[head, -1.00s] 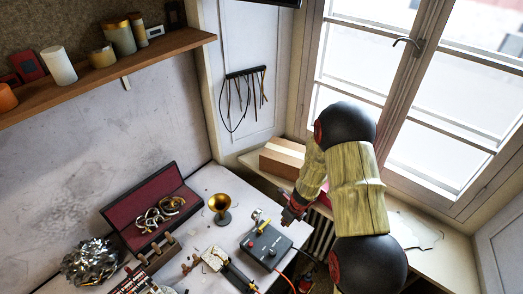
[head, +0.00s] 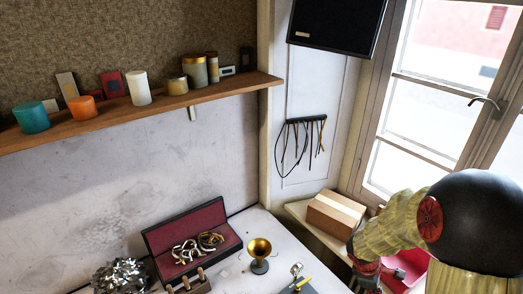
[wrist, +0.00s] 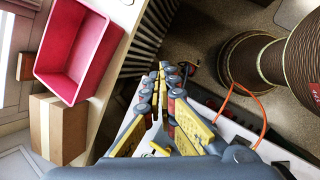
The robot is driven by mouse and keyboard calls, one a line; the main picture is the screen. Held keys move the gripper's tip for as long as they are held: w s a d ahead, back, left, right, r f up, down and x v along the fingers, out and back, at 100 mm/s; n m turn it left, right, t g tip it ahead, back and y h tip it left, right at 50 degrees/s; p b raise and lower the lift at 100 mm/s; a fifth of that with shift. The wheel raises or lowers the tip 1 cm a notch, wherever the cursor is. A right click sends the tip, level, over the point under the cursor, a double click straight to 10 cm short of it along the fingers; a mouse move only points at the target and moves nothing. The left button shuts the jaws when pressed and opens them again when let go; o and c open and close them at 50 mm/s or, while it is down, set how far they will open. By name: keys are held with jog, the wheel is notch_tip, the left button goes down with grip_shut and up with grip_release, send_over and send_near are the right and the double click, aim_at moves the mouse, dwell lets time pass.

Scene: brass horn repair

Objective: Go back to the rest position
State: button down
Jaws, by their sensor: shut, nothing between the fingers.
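My gripper (wrist: 165,72) reaches forward in the wrist view with its yellow and grey fingers together and nothing between them. In the head view my gripper (head: 368,280) is low at the right, partly cut off by the lower edge, beside the worktable. My arm bends in from the lower right corner in front of the window. In the wrist view the gripper is over the gap between the windowsill and the table, above the floor.
A pink bin (wrist: 72,50) and a cardboard box (wrist: 58,128) stand on the sill, left of my gripper. On the table are a brass cup-shaped piece (head: 259,256), an open red-lined case (head: 190,232) and crumpled foil (head: 122,275). An orange cable (wrist: 262,112) runs at the right.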

jog(key=s+a+r+m+t+y+b, duration=0.2)
jog(key=s+a+m+b, duration=0.4)
jog(key=b, duration=0.5)
jog(key=s+a+r+m+t+y+b, duration=0.2)
jog(key=s+a+m+b, duration=0.4)
jog(key=s+a+b, duration=0.4)
jog(key=shift+a+t+y+b, duration=0.4)
jog(key=shift+a+t+b, duration=0.1)
jog(key=shift+a+b, duration=0.2)
jog(key=shift+s, duration=0.15)
